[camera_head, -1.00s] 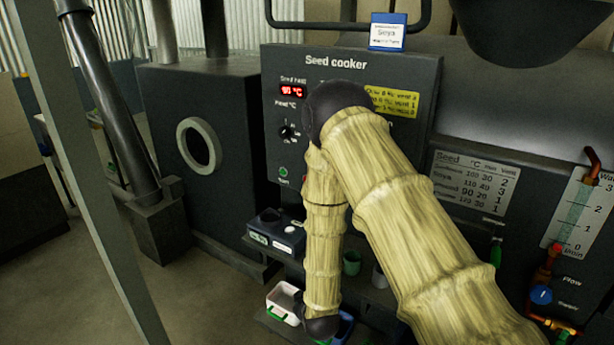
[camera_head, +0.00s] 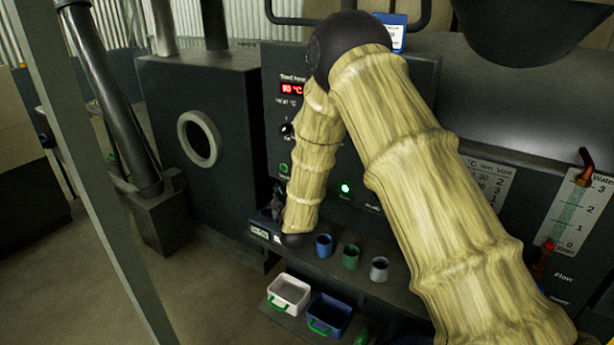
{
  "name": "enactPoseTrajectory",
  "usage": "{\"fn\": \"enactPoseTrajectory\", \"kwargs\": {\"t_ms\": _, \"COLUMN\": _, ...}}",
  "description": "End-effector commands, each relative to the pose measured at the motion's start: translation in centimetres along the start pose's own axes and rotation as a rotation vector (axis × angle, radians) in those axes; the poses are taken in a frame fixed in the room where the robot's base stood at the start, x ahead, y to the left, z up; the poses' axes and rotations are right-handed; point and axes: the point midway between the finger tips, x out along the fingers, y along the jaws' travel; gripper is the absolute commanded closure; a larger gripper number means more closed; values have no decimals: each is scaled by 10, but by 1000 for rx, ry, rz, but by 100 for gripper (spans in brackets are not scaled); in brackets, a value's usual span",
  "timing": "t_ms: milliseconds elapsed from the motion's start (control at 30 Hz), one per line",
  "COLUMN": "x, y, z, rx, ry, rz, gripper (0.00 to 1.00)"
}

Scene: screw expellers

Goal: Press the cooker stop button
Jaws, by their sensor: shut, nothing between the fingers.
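The seed cooker panel (camera_head: 275,140) stands in the middle, largely covered by my arm. Its red display (camera_head: 291,88) is lit, with a dark knob (camera_head: 286,129) below. A small green button (camera_head: 283,168) is at the panel's lower left, and a lit green lamp (camera_head: 345,188) is to the right of my forearm. I cannot make out a stop button; that part of the panel may be behind my arm.
Blue (camera_head: 324,245), green (camera_head: 351,257) and grey (camera_head: 379,269) cups stand on the shelf (camera_head: 400,293) below the panel. A white bin (camera_head: 289,294) and a blue bin (camera_head: 329,315) are lower down. A slanted pipe (camera_head: 110,100) and a pale post (camera_head: 85,170) are at the left.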

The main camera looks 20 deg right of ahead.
Motion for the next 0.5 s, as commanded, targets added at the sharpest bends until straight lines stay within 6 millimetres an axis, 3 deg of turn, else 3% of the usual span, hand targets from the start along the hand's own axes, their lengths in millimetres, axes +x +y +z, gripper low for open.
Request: {"fn": "enactPoseTrajectory", "kwargs": {"t_ms": 500, "x": 12, "y": 9, "z": 10, "rx": 3, "ry": -2, "rz": -1, "gripper": 100}}
